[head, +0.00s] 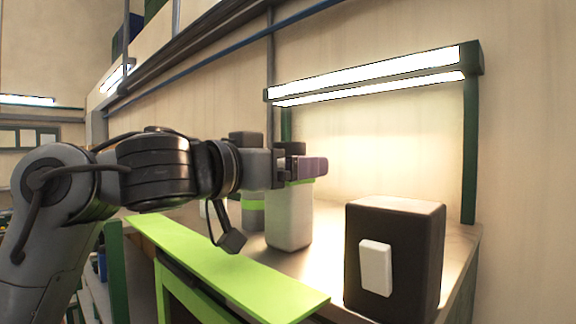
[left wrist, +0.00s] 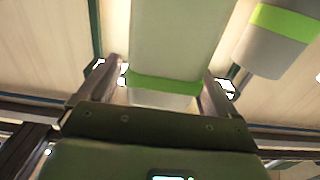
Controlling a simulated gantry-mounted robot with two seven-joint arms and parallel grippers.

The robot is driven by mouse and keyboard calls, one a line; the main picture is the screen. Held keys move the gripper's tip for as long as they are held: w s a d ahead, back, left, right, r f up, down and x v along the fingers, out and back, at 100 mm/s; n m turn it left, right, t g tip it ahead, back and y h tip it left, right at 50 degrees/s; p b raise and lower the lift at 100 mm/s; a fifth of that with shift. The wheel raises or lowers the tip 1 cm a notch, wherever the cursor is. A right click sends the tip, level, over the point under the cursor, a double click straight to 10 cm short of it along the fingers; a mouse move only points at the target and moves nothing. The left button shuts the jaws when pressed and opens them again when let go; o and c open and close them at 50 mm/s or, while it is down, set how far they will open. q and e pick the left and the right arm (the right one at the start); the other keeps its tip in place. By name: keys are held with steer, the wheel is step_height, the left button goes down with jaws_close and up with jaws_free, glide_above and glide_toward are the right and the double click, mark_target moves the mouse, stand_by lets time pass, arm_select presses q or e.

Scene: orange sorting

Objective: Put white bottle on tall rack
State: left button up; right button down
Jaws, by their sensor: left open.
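A white bottle (head: 289,218) with a green band near its top stands upright on the lit shelf in the head view. My left gripper (head: 305,169) is at the bottle's upper end and covers its top. In the left wrist view the white bottle (left wrist: 178,40) lies between the two spread fingers of my left gripper (left wrist: 158,78), with the green band near finger level. The fingers look open, one on each side; contact cannot be told. My right gripper is in neither view. I cannot tell which structure is the tall rack.
A grey bottle with a green band (head: 252,212) stands just left of the white one, and shows in the left wrist view (left wrist: 273,42). A black box (head: 418,262) stands at the right. A lime-green board (head: 225,272) runs along the front. A lamp (head: 375,75) hangs above.

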arm_select(q)
steer(key=shift+r, duration=0.2)
steer(key=shift+s+a+f, duration=0.1)
steer(key=shift+s+a, duration=0.1)
steer(key=shift+a, duration=0.05)
steer(key=b+v, duration=0.5)
steer(key=v, duration=0.6)
steer(key=shift+s+b, duration=0.2)
steer(key=shift+b, duration=0.2)
